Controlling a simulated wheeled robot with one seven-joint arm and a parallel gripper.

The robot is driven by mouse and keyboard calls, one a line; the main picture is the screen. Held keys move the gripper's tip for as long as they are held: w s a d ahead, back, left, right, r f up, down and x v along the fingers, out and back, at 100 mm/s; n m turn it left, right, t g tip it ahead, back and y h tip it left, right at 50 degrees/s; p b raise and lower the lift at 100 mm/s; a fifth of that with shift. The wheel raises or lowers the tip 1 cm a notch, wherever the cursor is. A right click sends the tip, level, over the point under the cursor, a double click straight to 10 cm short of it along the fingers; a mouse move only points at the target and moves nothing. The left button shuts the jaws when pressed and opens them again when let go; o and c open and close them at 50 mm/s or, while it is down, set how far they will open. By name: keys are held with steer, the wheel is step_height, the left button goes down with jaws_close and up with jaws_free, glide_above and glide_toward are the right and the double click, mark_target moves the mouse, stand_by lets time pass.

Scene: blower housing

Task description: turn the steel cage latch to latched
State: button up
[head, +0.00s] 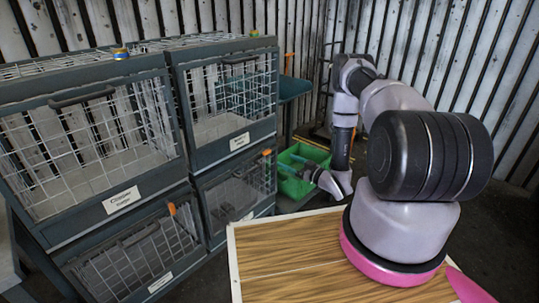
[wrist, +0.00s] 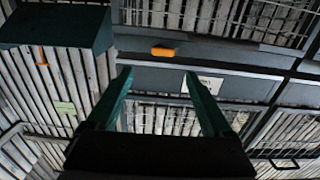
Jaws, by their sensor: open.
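Several dark-framed wire cages are stacked at the left in the head view. An orange latch handle (head: 267,153) sits at the top of the lower right cage (head: 236,194), and another orange handle (head: 172,209) is on the lower left cage (head: 132,262). I cannot tell which one is the steel cage latch. My gripper (head: 290,165) is right of the lower right cage, apart from its orange handle. In the wrist view my gripper (wrist: 158,75) is open, with nothing between its teal fingers. An orange handle (wrist: 163,52) shows just beyond the fingertips on a dark frame bar.
A green bin (head: 292,188) is beside and below my gripper. A wooden tabletop (head: 270,265) fills the front. A tape roll (head: 120,53) lies on the upper left cage. The upper cages carry dark handles (head: 82,96). A ribbed wall stands behind.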

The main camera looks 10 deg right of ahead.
mark_target(268, 153)
steer(key=x, duration=1)
steer(key=shift+w+a, duration=0.1)
steer(key=shift+a, duration=0.2)
jaws_close()
